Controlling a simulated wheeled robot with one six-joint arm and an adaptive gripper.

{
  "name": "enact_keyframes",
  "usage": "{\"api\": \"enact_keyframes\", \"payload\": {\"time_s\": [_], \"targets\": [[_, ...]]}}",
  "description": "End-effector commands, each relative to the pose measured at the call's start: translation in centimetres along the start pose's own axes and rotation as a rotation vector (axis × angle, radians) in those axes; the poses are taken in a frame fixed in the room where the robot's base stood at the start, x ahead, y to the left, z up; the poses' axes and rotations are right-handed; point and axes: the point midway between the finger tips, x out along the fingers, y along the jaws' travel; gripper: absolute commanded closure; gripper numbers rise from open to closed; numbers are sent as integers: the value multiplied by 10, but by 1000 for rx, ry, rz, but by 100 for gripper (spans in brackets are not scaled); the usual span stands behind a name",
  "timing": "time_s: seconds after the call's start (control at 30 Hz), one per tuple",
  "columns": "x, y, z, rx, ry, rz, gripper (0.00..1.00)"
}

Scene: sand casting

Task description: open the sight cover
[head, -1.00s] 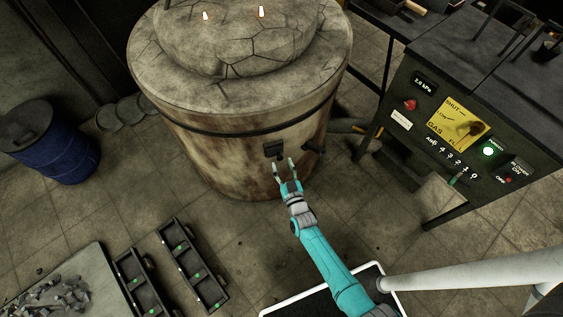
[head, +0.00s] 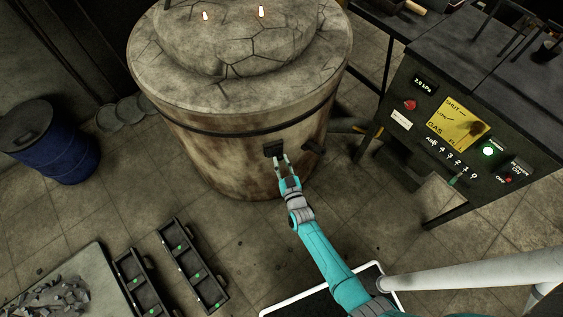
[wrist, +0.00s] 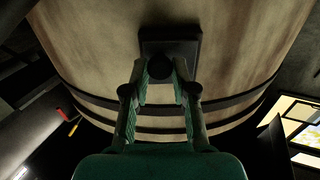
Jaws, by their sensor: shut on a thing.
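The sight cover (head: 273,149) is a small dark plate on the front of the round, rust-stained furnace (head: 210,140). It also shows large at the top middle of the wrist view (wrist: 170,38). My gripper (head: 280,161) reaches up to the cover's lower part, and its fingers are drawn close together on it.
The gas control cabinet (head: 460,130) stands at the right. A blue drum (head: 50,145) and black trays (head: 192,265) are at the left.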

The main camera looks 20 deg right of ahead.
Motion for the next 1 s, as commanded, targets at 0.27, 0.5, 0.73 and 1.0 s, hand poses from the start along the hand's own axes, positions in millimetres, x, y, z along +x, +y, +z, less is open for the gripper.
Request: {"api": "enact_keyframes", "payload": {"time_s": [0.27, 0.5, 0.73, 1.0], "targets": [[0, 4, 1, -81, 1, 0, 100], [1, 12, 4, -259, 3, 1, 100], [1, 23, 5, -478, 5, 1, 100], [1, 35, 3, -735, 8, 1, 100]]}}
